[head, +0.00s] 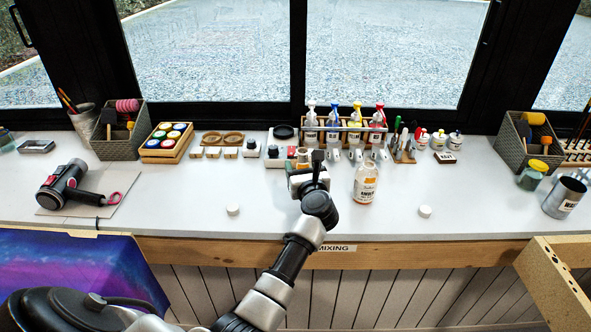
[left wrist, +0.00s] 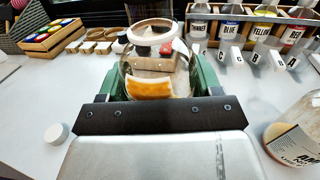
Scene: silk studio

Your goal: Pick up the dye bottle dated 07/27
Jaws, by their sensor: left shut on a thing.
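My left gripper (head: 306,167) is over the white worktop (head: 190,190). In the head view the gripper mostly hides this bottle (head: 303,156). A second clear bottle (head: 365,183), with a white and orange label, stands just right of the gripper; its label also shows at the right edge of the left wrist view (left wrist: 296,143). No date is readable on either bottle. My right gripper is out of view.
Behind is a wooden rack (head: 345,128) of dye bottles with coloured tops. White round caps (head: 232,209) (head: 425,211) lie near the front edge. A hair dryer (head: 68,188) lies left; a metal cup (head: 565,197) stands right. The front worktop is mostly clear.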

